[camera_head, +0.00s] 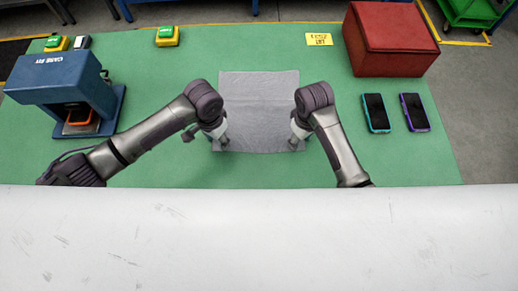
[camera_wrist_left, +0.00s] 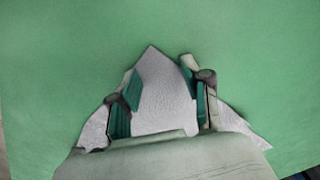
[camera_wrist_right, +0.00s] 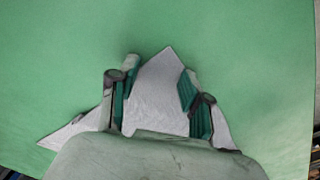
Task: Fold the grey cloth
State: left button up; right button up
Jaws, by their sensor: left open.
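The grey cloth (camera_head: 258,108) lies flat and spread out on the green table top, roughly square. My left gripper (camera_head: 222,142) is at its near left corner, and my right gripper (camera_head: 295,145) is at its near right corner. In the left wrist view, a pointed corner of the cloth (camera_wrist_left: 162,95) lies between the parted fingers. The right wrist view shows the other corner of the cloth (camera_wrist_right: 160,95) between fingers that are also parted. Whether the fingers touch the cloth I cannot tell.
A blue press-like machine (camera_head: 62,82) stands at the left. A red box (camera_head: 390,40) stands at the back right, with a teal-edged phone (camera_head: 376,113) and a purple-edged phone (camera_head: 414,112) in front. A yellow label (camera_head: 319,39) and green-topped button box (camera_head: 167,36) lie at the back.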

pick_arm(q)
jog(key=shift+c, duration=0.4)
pick_arm(e)
jog(key=shift+c, duration=0.4)
pick_arm(q)
jog(key=shift+s+a, duration=0.1)
jog(key=c, duration=0.8)
pick_arm(e)
jog(key=shift+s+d+f, duration=0.1)
jog(key=shift+s, duration=0.05)
jog(key=c, duration=0.8)
pick_arm(q)
jog(key=shift+f, duration=0.1)
grip_shut()
pick_arm(e)
grip_shut()
pick_arm(q)
jog(key=shift+a, duration=0.1)
pick_arm(e)
jog(key=shift+d+f, duration=0.1)
